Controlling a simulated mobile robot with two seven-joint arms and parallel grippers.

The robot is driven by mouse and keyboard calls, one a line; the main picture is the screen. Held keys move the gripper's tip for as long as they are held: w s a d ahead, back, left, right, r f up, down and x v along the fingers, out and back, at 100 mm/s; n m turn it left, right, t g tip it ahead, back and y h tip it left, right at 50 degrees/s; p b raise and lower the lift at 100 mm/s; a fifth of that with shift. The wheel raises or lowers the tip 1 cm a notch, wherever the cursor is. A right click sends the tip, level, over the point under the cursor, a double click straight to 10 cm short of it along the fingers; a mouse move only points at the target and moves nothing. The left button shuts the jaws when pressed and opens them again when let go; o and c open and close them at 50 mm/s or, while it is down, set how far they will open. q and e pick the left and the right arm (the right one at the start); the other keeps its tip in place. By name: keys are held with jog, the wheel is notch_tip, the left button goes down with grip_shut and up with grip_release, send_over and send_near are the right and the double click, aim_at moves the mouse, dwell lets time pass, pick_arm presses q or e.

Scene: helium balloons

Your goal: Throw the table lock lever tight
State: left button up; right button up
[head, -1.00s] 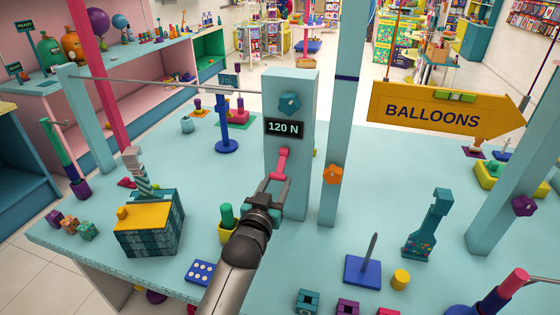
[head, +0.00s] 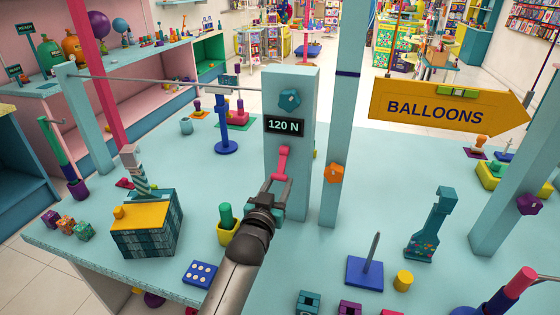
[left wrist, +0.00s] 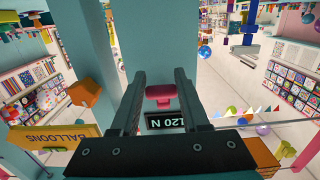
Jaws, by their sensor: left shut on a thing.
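The lock lever (head: 283,162) is a pink-red handle on the front of a pale teal post (head: 304,108), just below a black display (head: 284,128) reading 120 N. My left gripper (head: 277,184) reaches up to it from below, its two dark fingers on either side of the lever's lower end and shut on it. In the left wrist view the lever (left wrist: 160,94) shows between the fingertips (left wrist: 160,80), with the display (left wrist: 178,120) upside down behind the palm bar. The exact contact is hard to see. My right gripper is out of view.
A thin teal post with an orange knob (head: 334,173) stands close to the right. A teal block box with a yellow top (head: 148,230), a green peg in a yellow cup (head: 226,222) and a blue spike stand (head: 366,272) are near. An orange BALLOONS sign (head: 440,105) hangs at right.

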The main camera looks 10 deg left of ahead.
pick_arm(q)
jog(key=shift+w+f, duration=0.35)
jog(key=shift+f, duration=0.05)
grip_shut()
jog(key=shift+r, duration=0.1)
jog(key=shift+s, duration=0.1)
jog(key=shift+w+f+b, duration=0.45)
jog(key=shift+w+b, duration=0.25)
jog(key=shift+b, duration=0.05)
jog(key=shift+w+f+b, duration=0.45)
jog(key=shift+w+b, duration=0.2)
jog(key=shift+b, duration=0.05)
